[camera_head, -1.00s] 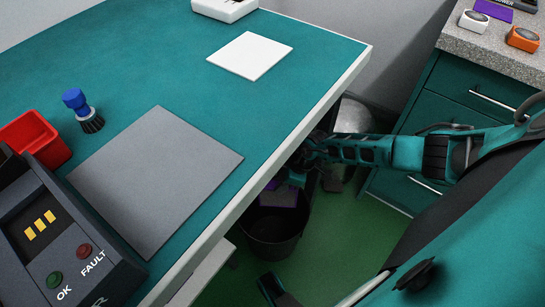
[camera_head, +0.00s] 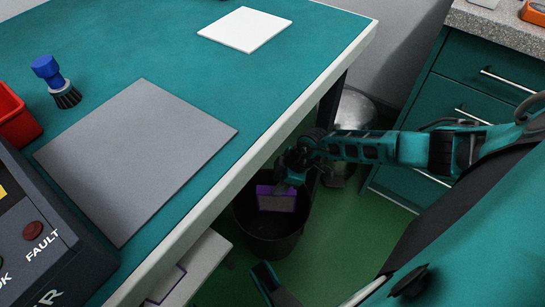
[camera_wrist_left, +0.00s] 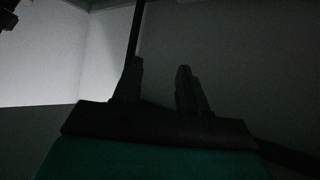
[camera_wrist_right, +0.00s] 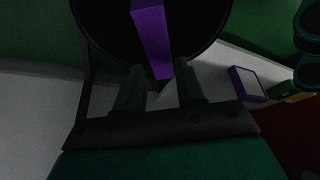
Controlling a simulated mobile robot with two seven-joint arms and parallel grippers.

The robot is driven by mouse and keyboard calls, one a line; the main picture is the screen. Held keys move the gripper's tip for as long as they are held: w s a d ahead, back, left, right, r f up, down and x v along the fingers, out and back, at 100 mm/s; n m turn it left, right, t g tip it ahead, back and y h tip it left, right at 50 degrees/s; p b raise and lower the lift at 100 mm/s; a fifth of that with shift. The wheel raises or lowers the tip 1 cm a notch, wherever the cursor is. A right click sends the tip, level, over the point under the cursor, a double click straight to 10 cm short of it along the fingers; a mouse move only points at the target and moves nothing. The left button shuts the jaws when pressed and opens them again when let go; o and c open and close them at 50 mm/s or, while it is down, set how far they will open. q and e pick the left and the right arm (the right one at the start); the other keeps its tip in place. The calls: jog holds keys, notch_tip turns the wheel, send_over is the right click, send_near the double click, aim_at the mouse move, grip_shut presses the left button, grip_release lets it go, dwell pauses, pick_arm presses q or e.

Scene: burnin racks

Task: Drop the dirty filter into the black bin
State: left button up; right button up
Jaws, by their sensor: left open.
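The dirty filter, a purple-framed block with a greyish face (camera_head: 276,203), shows at the mouth of the black bin (camera_head: 272,247) on the floor, tilted, just below my right gripper (camera_head: 292,174). In the right wrist view the purple filter (camera_wrist_right: 151,38) stands against the dark bin interior. Its near end lies between the right fingers (camera_wrist_right: 160,76), with a visible gap on both sides, so the gripper looks open. I cannot tell whether the filter rests on anything. My left gripper (camera_wrist_left: 160,75) is open and empty, facing a pale wall.
The teal workbench (camera_head: 130,55) with its white edge runs beside the bin. A white shelf (camera_head: 205,262) sits under it; a purple-framed piece (camera_wrist_right: 247,84) lies there. Teal drawers (camera_head: 470,95) stand at right. Green floor is open right of the bin.

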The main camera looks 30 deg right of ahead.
jog(key=o, duration=0.4)
jog(key=shift+c, duration=0.2)
jog(key=shift+s+d+r+p, duration=0.15)
jog(key=shift+r+p, duration=0.25)
jog(key=shift+r, duration=0.1)
pick_arm(q)
jog(key=r+p, duration=0.1)
jog(key=p, duration=0.1)
jog(key=r+p, duration=0.2)
jog(key=a+r+p, duration=0.1)
jog(key=r+p, duration=0.1)
jog(key=shift+s+r, duration=0.15)
jog(key=shift+s, duration=0.2)
pick_arm(e)
jog(key=v, duration=1.2)
pick_arm(q)
jog(key=shift+w, duration=0.15)
pick_arm(e)
jog(key=shift+f, duration=0.1)
